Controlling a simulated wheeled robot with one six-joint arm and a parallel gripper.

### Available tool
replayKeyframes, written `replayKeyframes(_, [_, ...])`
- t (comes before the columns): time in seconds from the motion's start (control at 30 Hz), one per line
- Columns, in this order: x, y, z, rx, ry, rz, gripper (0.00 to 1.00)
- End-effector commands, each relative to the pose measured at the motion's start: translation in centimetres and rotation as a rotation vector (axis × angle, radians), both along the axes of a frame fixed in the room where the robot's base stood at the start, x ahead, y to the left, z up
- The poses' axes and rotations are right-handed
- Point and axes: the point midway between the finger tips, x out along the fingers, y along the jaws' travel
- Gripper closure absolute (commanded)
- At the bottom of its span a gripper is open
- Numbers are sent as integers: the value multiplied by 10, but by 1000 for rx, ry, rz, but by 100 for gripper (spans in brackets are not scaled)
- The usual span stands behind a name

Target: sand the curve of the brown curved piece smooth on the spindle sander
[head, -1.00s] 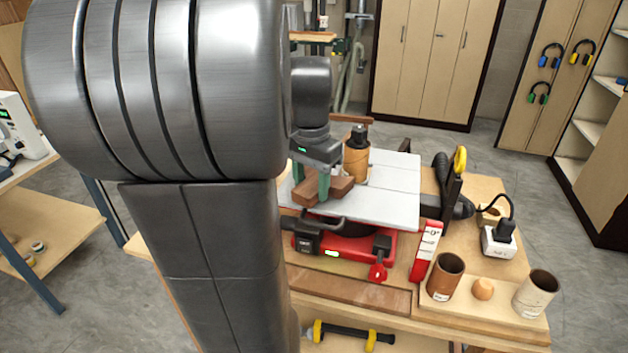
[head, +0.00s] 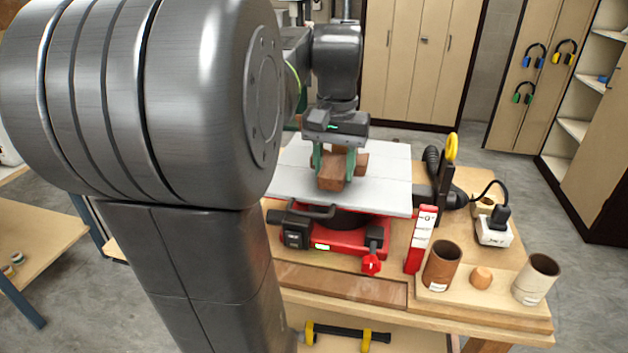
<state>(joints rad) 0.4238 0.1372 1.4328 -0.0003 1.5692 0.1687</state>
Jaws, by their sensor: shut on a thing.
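My gripper (head: 335,163) points down over the grey table (head: 393,177) of the red spindle sander (head: 345,238). Its green fingers are shut on the brown curved piece (head: 331,180), which is low over the table's middle. I cannot tell whether the piece touches the table. Parts of the piece show in front of the fingers and to their right. The spindle is hidden behind my gripper and the piece, so I cannot see whether the curve touches it. A small green display is lit on the sander's front.
A red gauge block (head: 420,240) stands right of the sander. Sanding sleeves (head: 442,266) and a round knob (head: 481,278) sit at the bench's front right.

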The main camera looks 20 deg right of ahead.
Motion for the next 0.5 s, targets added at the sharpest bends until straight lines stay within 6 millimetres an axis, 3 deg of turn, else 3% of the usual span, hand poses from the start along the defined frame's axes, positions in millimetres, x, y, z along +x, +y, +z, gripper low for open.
replayKeyframes(0.27, [-5, -9, 0, 0, 0, 45, 80])
replayKeyframes(0.5, [-3, -12, -12, 0, 0, 44, 80])
